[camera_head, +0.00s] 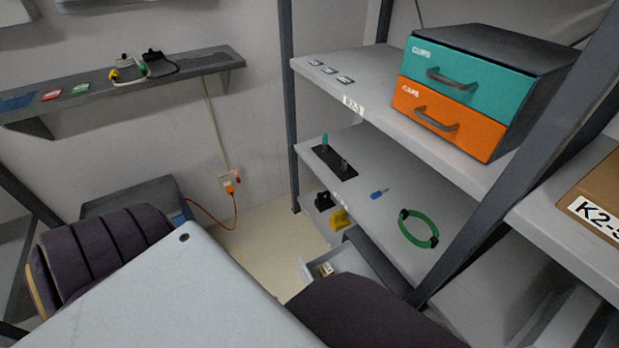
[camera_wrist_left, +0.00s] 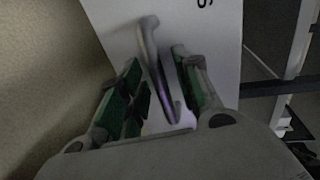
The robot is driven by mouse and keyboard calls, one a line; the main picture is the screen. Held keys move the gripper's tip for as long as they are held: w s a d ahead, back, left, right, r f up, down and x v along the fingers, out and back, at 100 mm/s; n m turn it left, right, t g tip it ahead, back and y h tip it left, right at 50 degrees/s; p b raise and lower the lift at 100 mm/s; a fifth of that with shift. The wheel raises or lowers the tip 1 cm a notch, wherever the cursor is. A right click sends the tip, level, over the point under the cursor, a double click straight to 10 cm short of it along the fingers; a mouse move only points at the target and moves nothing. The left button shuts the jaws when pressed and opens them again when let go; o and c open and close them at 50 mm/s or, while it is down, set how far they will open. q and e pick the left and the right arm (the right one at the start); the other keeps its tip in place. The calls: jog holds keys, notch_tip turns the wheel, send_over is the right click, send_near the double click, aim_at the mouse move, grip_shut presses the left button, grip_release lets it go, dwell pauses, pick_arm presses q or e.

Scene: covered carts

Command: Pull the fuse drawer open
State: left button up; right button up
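In the left wrist view a pale grey drawer front (camera_wrist_left: 216,60) with part of a dark letter at its top edge fills the upper middle. Its curved metal handle (camera_wrist_left: 157,70) stands out towards me. My left gripper (camera_wrist_left: 158,88) is open, its green-padded fingers on either side of the handle. The right finger is close to the handle; a gap shows on the left. Whether either touches it I cannot tell. The label is mostly cut off, so I cannot read it as fuse. Neither gripper shows in the head view.
A rack shelf (camera_head: 377,98) carries a teal drawer (camera_head: 470,72) and an orange drawer (camera_head: 450,118), both shut. Below, a grey drawer (camera_head: 350,262) stands open. Floor (camera_head: 270,250) shows between.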

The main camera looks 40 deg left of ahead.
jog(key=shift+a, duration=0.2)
pick_arm(q)
jog(key=shift+s, duration=0.1)
jog(key=v, duration=1.1)
jog(key=shift+s, duration=0.35)
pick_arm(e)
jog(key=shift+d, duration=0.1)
pick_arm(q)
jog(key=shift+a+r, duration=0.1)
jog(key=shift+a, duration=0.05)
jog(key=shift+r, duration=0.15)
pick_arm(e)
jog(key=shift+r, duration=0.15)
pick_arm(q)
notch_tip(320, 180, up, 9)
jog(key=p, duration=0.9)
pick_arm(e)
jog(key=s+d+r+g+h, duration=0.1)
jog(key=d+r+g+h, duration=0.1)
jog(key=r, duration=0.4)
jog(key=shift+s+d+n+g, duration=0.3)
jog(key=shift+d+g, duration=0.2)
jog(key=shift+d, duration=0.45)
pick_arm(q)
jog(key=shift+r+p, duration=0.45)
jog(key=shift+p, duration=0.1)
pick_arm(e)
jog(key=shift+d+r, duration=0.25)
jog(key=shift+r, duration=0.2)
